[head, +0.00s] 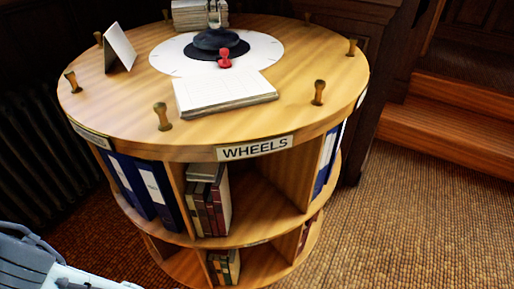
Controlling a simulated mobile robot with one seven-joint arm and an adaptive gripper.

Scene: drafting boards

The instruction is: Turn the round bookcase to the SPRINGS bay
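The round bookcase (130,108) is a light wooden drum with a round top and two shelf levels below. Its rim label WHEELS (254,148) faces me at the front. Another rim label (90,135) at the left is too slanted to read, and one more (361,98) sits edge-on at the right. No label that I can read says SPRINGS. My gripper is not in view; only a grey part of my arm shows at bottom left.
On top lie a paper pad (224,95), a red-knobbed stamp (225,60), a white disc (170,56) under a dark blue round object (216,40), and a folded card (119,46). Blue binders (155,188) and books fill bays. A radiator stands left, wooden steps (450,120) right.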

